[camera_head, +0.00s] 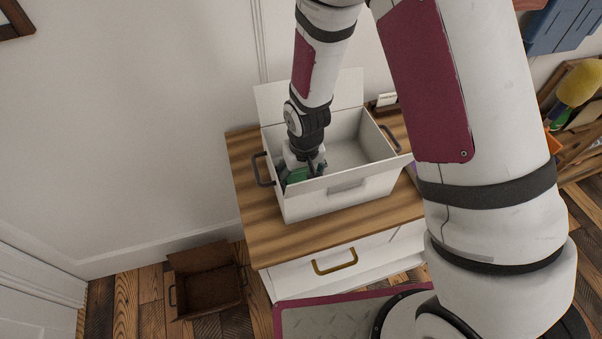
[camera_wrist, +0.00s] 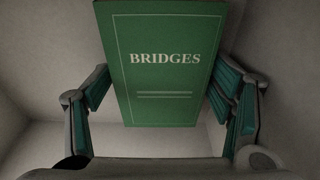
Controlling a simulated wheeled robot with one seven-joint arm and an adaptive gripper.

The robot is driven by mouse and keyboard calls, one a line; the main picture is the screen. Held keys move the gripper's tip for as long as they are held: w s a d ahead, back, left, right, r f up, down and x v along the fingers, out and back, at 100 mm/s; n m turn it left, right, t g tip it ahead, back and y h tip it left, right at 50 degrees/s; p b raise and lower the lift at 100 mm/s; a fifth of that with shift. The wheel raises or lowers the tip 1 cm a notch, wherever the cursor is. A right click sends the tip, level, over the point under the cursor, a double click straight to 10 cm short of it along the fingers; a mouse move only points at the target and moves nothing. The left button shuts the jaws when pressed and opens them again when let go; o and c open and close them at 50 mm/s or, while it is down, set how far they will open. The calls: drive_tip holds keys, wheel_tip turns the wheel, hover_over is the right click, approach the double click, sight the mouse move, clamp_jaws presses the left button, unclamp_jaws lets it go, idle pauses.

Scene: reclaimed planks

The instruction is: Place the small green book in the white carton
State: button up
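The white carton (camera_head: 340,198) stands open on the wooden-topped cabinet, with its back flap up. My gripper (camera_head: 303,171) reaches down into its left part. In the wrist view the small green book (camera_wrist: 160,78), marked BRIDGES, lies between the two fingers of my gripper (camera_wrist: 160,92). The fingertips meet its left and right edges, and the gripper looks shut on it. The cover faces the wrist camera and its upper end runs out of the picture. Pale carton walls show around it. In the head view my gripper and the carton's front wall hide most of the book.
The carton has dark side handles (camera_head: 263,169). The right part of its inside looks empty. Bare wood (camera_head: 250,205) shows left of and in front of it. A brown open box (camera_head: 208,290) stands on the floor at left. A wooden rack with tools (camera_head: 578,120) is at far right.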

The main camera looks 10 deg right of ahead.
drive_tip(key=shift+r, duration=0.1)
drive_tip(key=s+d+r, duration=0.2)
drive_tip(key=r, duration=0.8)
drive_tip(key=s+d+r, duration=0.2)
drive_tip(key=d+r, duration=0.1)
drive_tip(key=r, duration=0.7)
drive_tip(key=s+d+r+m+t, duration=0.1)
drive_tip(key=s+d+r, duration=0.3)
drive_tip(key=s+r, duration=0.3)
drive_tip(key=s+d+r+m+t, duration=0.1)
drive_tip(key=s+d+r, duration=0.4)
drive_tip(key=s, duration=0.5)
wheel_tip(320, 180, up, 2)
drive_tip(key=shift+s+d+r+t, duration=0.15)
drive_tip(key=shift+s+r+t, duration=0.05)
drive_tip(key=shift+s+t, duration=0.1)
